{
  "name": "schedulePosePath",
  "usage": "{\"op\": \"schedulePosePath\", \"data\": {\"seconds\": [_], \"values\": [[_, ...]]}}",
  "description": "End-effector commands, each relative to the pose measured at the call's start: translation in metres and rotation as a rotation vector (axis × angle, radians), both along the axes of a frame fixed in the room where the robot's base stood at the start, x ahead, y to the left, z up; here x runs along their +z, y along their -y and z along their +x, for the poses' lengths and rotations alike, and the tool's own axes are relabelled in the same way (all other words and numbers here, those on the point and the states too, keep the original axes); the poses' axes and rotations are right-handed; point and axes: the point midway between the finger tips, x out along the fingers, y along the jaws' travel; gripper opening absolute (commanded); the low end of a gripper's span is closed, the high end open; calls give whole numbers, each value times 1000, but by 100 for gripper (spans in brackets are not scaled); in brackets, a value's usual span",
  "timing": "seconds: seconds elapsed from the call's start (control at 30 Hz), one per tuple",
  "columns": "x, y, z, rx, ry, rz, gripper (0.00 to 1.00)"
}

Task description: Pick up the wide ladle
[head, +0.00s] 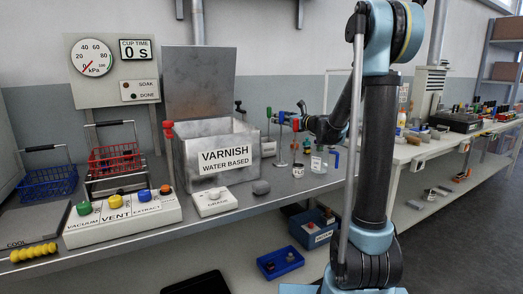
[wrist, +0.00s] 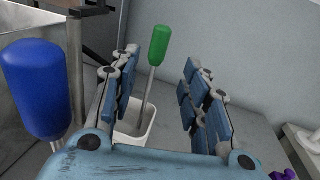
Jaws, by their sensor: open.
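In the wrist view, a green-handled tool (wrist: 158,45) stands tilted in a small white container (wrist: 136,138). My gripper (wrist: 160,62) is open, with the green handle and its metal shaft showing between its two blue-padded fingers, apparently untouched. A blue-handled tool (wrist: 35,85) is close to the camera at the left, outside the fingers. In the head view, several coloured handles, including a red one (head: 296,125), cluster beside my gripper (head: 304,122) right of the varnish tank. Ladle heads are hidden or too small, so I cannot tell which tool is the wide ladle.
The metal varnish tank (head: 215,155) stands left of the handles.

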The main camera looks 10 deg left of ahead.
Motion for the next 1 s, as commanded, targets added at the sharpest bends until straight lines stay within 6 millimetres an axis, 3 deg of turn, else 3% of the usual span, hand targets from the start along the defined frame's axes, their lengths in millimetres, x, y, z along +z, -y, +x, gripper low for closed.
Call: {"op": "schedulePosePath", "data": {"seconds": [0.43,0.77,1.0], "values": [[0,-23,21,-1,-7,17,42],[-1,-55,46,-1,-7,16,42],[-1,-57,48,-3,-6,15,42]]}}
